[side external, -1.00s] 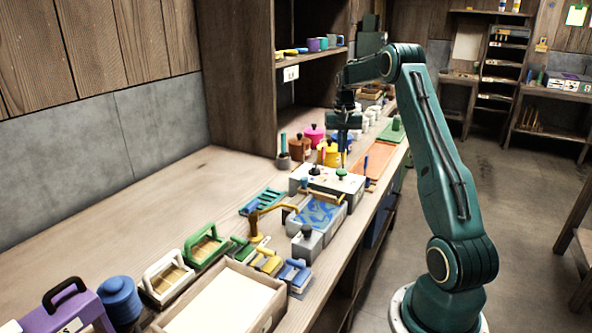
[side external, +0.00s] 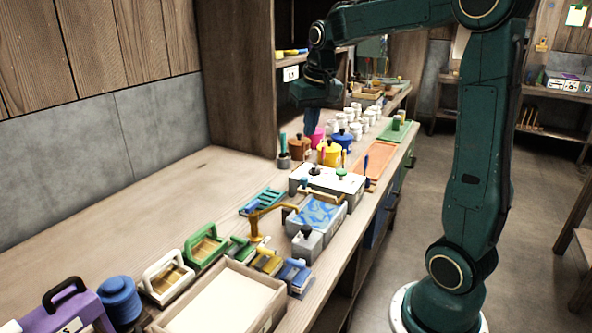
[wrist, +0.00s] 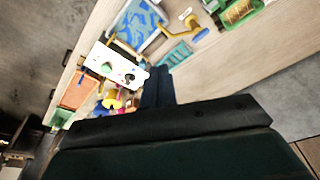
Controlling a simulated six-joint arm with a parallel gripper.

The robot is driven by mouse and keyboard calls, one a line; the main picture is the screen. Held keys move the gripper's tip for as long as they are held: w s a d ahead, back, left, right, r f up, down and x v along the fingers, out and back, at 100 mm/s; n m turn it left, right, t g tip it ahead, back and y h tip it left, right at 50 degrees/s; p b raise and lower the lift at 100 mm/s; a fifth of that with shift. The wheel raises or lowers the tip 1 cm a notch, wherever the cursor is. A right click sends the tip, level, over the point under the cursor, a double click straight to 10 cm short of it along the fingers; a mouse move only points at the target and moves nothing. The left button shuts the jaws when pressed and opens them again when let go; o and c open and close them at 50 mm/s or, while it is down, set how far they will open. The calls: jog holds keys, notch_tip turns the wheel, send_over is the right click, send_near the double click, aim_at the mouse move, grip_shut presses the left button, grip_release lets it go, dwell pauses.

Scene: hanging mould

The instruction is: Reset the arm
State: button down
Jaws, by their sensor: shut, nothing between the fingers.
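My gripper (side external: 313,118) is in the side external view, above the back part of the bench near the shelf unit. It points down over the coloured pots and holds nothing. In the wrist view my gripper's fingers (wrist: 157,85) are together, above the bench. Its tips overlap the edge of the white-topped box (wrist: 118,66) in that picture. My arm is raised, with its forearm reaching left across the top of the side external view.
Below my gripper stand a yellow pot (side external: 329,153), a brown pot (side external: 299,147) and several white jars. The white-topped box and a blue-patterned basin (side external: 318,213) are nearer. A wooden tray (side external: 222,298) lies in front. The bench's left side (side external: 150,215) is clear.

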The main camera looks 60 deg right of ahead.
jog(key=s+a+f+n+t, duration=0.1)
jog(key=s+a+n, duration=0.2)
jog(key=s+a, duration=0.6)
jog(key=s+a+f+n+t+y, duration=0.1)
jog(key=s+a+n+t, duration=0.1)
jog(key=s+a, duration=0.7)
jog(key=shift+a+n, duration=0.15)
jog(key=shift+n, duration=0.55)
